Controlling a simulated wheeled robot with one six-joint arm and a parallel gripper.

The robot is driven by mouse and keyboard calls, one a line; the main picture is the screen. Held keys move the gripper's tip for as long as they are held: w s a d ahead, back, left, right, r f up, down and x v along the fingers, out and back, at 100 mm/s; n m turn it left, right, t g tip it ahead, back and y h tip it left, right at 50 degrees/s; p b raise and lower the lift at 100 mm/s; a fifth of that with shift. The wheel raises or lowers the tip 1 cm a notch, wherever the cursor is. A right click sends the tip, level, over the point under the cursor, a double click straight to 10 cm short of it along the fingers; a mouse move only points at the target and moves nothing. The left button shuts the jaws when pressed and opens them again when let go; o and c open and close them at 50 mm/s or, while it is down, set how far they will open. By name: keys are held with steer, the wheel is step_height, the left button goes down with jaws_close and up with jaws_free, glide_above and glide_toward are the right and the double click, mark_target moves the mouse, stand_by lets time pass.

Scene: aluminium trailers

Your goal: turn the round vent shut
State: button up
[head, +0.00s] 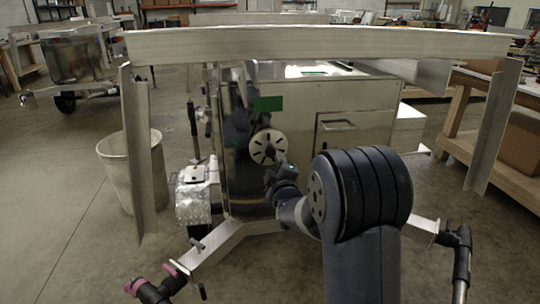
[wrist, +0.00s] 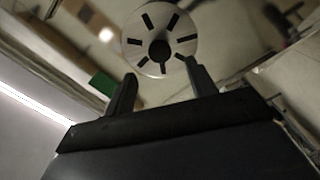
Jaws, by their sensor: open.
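The round vent (head: 268,147) is a pale metal disc with dark radial slots and a dark hub, on the shiny front face of the metal trailer box. In the wrist view the vent (wrist: 160,38) is just beyond my fingertips, at the top centre. My gripper (wrist: 158,82) is open and empty, with one finger toward the vent's lower left and the other toward its lower right. The right fingertip overlaps the disc's lower edge in the picture; I cannot tell if it touches. In the head view my gripper (head: 275,166) is small and dark, just below and right of the disc.
A green rectangle (head: 268,104) is on the box above the vent. A metal frame beam (head: 320,43) spans the top, with posts hanging at both sides. A drawer-like handle (head: 338,125) is on the box's right. A bin (head: 118,170) stands left; a wooden bench (head: 462,150) stands right.

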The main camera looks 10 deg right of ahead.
mark_target(271, 154)
steer(key=shift+w, duration=3.5)
steer(key=shift+c, duration=0.3)
steer(key=c, duration=0.9)
